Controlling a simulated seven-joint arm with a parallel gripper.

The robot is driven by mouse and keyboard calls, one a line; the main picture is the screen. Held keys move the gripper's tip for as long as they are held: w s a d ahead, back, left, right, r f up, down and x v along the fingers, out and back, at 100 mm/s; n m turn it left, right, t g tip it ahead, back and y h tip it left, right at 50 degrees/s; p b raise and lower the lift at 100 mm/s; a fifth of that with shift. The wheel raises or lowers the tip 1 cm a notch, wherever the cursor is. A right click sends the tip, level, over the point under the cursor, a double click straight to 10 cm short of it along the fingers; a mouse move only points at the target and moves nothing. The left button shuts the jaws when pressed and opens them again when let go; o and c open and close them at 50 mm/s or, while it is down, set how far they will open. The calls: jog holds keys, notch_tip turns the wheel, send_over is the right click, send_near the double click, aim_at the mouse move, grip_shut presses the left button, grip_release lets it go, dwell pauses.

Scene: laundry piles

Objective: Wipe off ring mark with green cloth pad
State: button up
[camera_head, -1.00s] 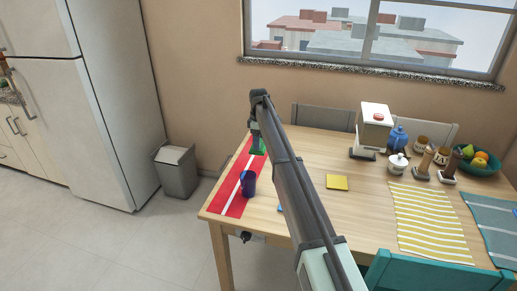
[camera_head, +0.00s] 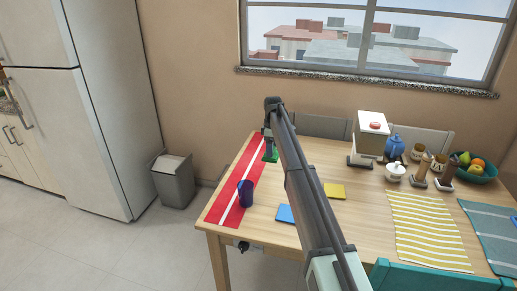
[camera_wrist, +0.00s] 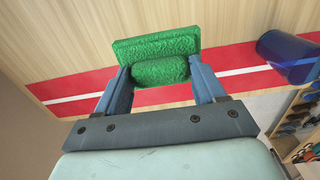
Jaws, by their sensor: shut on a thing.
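My gripper (camera_wrist: 160,85) is shut on the green cloth pad (camera_wrist: 155,45), which sits between the two blue fingers in the wrist view. In the head view the green pad (camera_head: 270,156) is at the far end of my arm, at the right edge of the red runner near the table's back left. I cannot tell whether the pad touches the table. No ring mark is visible; my arm hides part of the table top.
A dark blue cup (camera_head: 245,193) stands on the red runner (camera_head: 226,209) with its white stripe. A blue square (camera_head: 285,214) and a yellow square (camera_head: 335,190) lie on the wooden table. A white dispenser (camera_head: 369,138), jars and a fruit bowl (camera_head: 476,172) stand at the back right.

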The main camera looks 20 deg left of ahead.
jog(key=shift+s+d+f, duration=0.55)
jog(key=shift+s+d, duration=0.9)
jog(key=shift+d, duration=2.6)
jog(key=shift+s+d+f, duration=0.5)
jog(key=shift+s+d, duration=0.9)
jog(key=shift+d, duration=2.65)
jog(key=shift+n, duration=0.4)
jog(key=shift+f, duration=3.2)
jog(key=shift+a+f, duration=0.4)
jog(key=shift+f, duration=0.2)
jog(key=shift+c, duration=0.3)
jog(key=shift+a+f, duration=0.1)
jog(key=shift+a, duration=3.65)
jog(key=shift+d, duration=4.2)
jog(key=shift+a, duration=4.2)
jog(key=shift+d, duration=4.1)
notch_tip(320, 180, up, 8)
